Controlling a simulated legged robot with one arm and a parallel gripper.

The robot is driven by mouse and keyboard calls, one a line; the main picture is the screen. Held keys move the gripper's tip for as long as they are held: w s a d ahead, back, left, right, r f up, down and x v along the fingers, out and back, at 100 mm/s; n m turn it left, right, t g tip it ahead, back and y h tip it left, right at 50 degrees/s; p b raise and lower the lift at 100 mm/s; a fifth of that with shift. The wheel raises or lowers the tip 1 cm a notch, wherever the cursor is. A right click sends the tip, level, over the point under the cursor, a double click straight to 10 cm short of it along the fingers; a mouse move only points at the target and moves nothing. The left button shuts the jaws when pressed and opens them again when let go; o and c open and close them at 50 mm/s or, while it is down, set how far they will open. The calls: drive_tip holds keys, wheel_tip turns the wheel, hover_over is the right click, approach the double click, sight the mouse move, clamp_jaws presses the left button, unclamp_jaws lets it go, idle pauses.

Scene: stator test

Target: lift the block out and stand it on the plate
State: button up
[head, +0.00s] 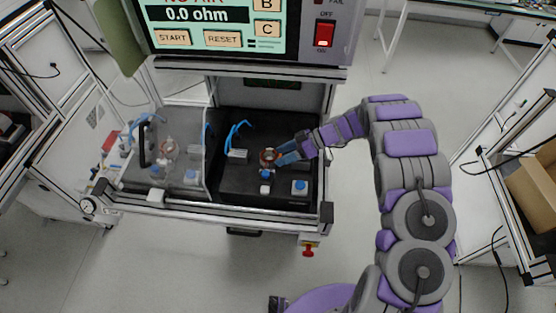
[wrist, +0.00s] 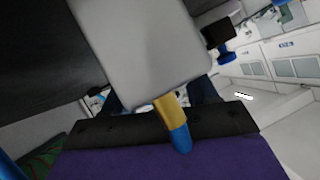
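My gripper (head: 278,152) reaches in from the right over the black plate (head: 245,185) in the head view. Its blue fingers lie at the copper-coloured ring (head: 267,156); I cannot tell whether they touch or hold it. A small grey block (head: 237,155) lies left of the ring, near blue curved leads. A pale block with a blue top (head: 299,187) sits at the plate's front right. In the wrist view a large grey rounded body (wrist: 145,50) fills the upper middle, with a yellow and blue piece (wrist: 174,125) below it. I cannot tell which block the task means.
A clear panel (head: 207,150) divides the black plate from a second bay (head: 165,165) on the left holding similar parts. The tester screen (head: 220,25), reading 0.0 ohm, and a red switch (head: 324,35) hang above. A metal rail (head: 215,215) runs along the front.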

drive_tip(key=shift+d, duration=0.5)
drive_tip(key=c, duration=0.6)
drive_tip(key=shift+a, duration=0.15)
clamp_jaws()
drive_tip(key=shift+r, duration=0.1)
